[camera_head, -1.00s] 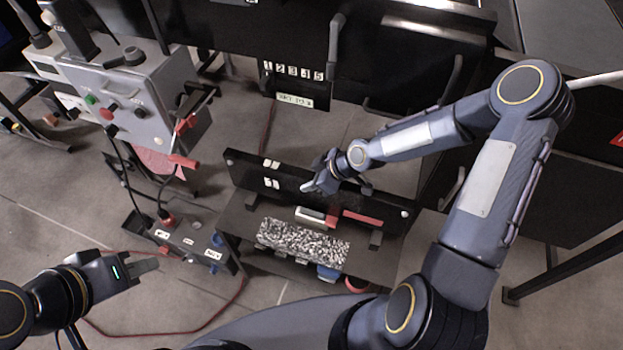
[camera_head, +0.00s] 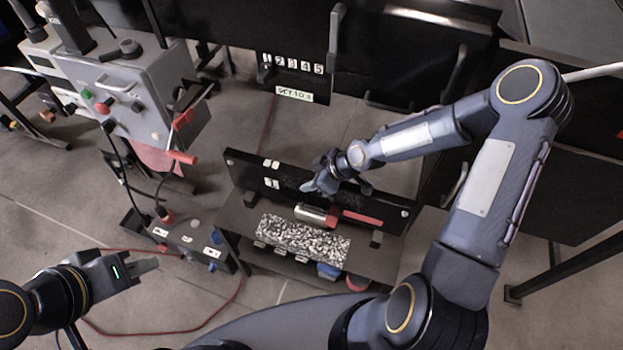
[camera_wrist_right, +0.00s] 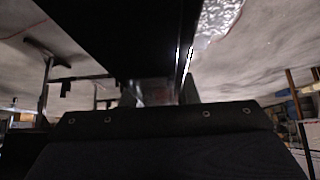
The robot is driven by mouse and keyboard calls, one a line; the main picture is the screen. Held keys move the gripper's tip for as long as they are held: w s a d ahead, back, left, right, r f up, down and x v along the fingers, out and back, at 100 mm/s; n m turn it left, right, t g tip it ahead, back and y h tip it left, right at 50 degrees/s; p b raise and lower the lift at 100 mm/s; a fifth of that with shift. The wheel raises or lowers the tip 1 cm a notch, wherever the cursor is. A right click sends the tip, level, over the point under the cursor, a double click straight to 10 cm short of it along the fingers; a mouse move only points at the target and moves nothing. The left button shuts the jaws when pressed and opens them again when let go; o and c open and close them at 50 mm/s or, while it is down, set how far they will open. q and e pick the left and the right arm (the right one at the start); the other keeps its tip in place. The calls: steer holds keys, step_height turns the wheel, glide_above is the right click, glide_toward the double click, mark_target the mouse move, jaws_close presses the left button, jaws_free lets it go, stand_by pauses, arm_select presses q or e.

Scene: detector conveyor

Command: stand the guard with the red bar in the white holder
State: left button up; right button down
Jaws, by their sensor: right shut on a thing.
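A long black panel (camera_head: 238,166) stands on edge across the back of a low dark table, with small white labels on its face. A red bar (camera_head: 361,218) shows low in front of the panel. A short whitish block (camera_head: 311,215) with a red end lies in line with it; I cannot tell whether they are joined. My right gripper (camera_head: 318,184) is shut at the panel's upper middle. In the right wrist view a large black plate (camera_wrist_right: 125,35) runs up from the jaws, which are mostly hidden. My left gripper (camera_head: 146,264) is empty, away at the lower left; its finger gap is unclear.
A speckled black-and-white block (camera_head: 303,240) lies on the table (camera_head: 232,222) in front of the bar. A grey control box (camera_head: 140,95) and a dark socket box (camera_head: 188,243) stand to the left. A red cable crosses the floor.

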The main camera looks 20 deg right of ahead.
steer(key=shift+f, duration=0.1)
steer(key=c, duration=1.1)
jaws_free()
steer(key=shift+o, duration=0.2)
steer(key=shift+f, duration=0.1)
steer(key=p+v, duration=0.1)
steer(key=v, duration=0.5)
steer(key=shift+s+d+r, duration=0.1)
steer(key=shift+d+r, duration=0.1)
steer(key=shift+r, duration=0.15)
steer(key=shift+s+d+r, duration=0.25)
steer(key=shift+r, duration=0.2)
